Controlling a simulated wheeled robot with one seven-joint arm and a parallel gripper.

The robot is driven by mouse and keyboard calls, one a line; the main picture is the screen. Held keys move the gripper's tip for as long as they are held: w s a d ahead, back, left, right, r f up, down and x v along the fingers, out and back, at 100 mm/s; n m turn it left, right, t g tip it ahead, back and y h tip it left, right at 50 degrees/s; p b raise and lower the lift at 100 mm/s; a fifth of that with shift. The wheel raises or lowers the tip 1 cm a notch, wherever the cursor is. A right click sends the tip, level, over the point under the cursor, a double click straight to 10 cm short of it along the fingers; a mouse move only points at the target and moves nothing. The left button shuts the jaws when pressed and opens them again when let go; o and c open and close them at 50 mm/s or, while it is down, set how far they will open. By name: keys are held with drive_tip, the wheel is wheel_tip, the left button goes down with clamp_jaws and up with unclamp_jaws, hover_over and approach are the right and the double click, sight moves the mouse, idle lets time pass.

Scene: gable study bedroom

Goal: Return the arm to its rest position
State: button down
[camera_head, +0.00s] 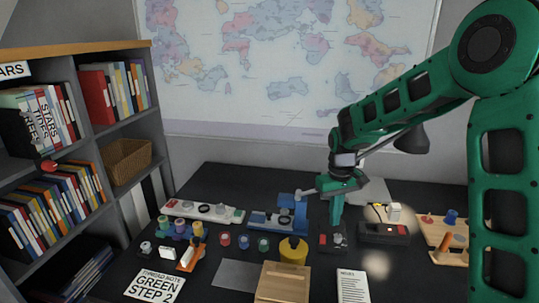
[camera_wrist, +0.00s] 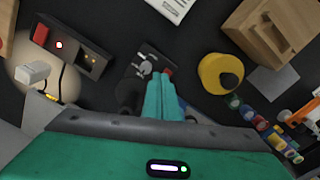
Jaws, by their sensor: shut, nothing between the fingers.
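My green arm reaches from the right of the head view over a dark desk (camera_head: 225,182). My gripper (camera_head: 335,224) points down above the desk, just over a small dark control box (camera_head: 335,239) with knobs. In the wrist view my gripper's teal fingers (camera_wrist: 158,90) are together with nothing between them, and the control box (camera_wrist: 148,66) lies beyond their tips. I cannot tell whether the fingertips touch the box.
A yellow round container (camera_head: 293,251), a wooden box (camera_head: 283,283) and a blue device (camera_head: 280,219) stand left of my gripper. A black box with a red button (camera_head: 384,233) and a wooden peg board (camera_head: 441,237) are to the right. A bookshelf (camera_head: 115,128) stands left.

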drive_tip(key=s+d+r+m+h, duration=0.1)
drive_tip(key=s+d+r+m, duration=0.1)
drive_tip(key=s+d+r, duration=0.45)
drive_tip(key=s+d+r+m, duration=0.3)
drive_tip(key=s+d, duration=0.5)
drive_tip(key=s, duration=0.4)
drive_tip(key=s+d+m+y, duration=0.1)
drive_tip(key=s+m, duration=0.3)
drive_tip(key=s, duration=1.3)
drive_tip(key=shift+d+f, duration=0.35)
drive_tip(key=shift+d, duration=0.1)
drive_tip(key=shift+w+f, duration=0.25)
drive_tip(key=shift+w, duration=0.25)
